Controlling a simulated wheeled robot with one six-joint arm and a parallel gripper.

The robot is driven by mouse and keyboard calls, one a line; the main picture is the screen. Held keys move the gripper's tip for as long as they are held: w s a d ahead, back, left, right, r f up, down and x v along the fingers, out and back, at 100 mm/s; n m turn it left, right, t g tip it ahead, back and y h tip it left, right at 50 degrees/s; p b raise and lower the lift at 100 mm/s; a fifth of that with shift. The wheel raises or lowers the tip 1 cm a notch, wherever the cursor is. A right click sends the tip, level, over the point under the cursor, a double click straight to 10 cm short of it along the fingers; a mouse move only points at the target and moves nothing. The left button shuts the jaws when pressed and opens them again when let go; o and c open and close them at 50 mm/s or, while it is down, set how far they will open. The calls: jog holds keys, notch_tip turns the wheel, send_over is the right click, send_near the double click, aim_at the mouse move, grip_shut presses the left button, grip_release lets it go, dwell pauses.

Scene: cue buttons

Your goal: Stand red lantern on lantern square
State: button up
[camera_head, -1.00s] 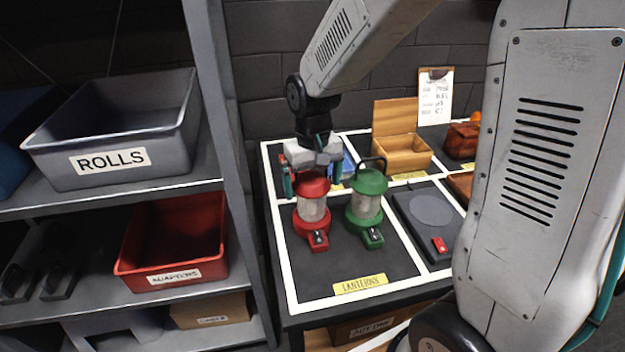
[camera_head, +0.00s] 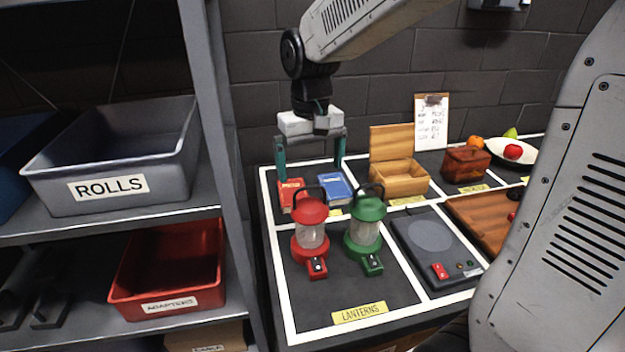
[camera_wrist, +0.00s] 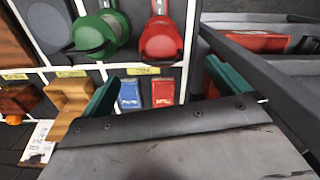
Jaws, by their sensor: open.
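The red lantern (camera_head: 311,236) stands upright in the lantern square (camera_head: 300,310), a white-outlined dark area with a yellow "LANTERNS" label. The green lantern (camera_head: 366,236) stands upright just right of it. My gripper (camera_head: 310,172) is open and empty, above and behind the lanterns, with its fingers pointing down over the area of the books. In the wrist view the red lantern (camera_wrist: 161,38) and green lantern (camera_wrist: 96,36) lie at the top, beyond the open fingers (camera_wrist: 165,85).
A red book (camera_head: 291,192) and a blue book (camera_head: 322,187) lie behind the lanterns. A wooden box (camera_head: 400,180) with raised lid and a hot plate (camera_head: 432,240) stand to the right. A shelf with a grey ROLLS bin (camera_head: 115,150) and a red bin (camera_head: 165,270) is at left.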

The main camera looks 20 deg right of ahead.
jog(key=s+d+r, duration=0.1)
jog(key=s, duration=1)
jog(key=s+d+r+t, duration=0.1)
jog(key=s+d, duration=0.1)
jog(key=s, duration=1)
jog(key=shift+r, duration=0.3)
jog(key=shift+c, duration=0.3)
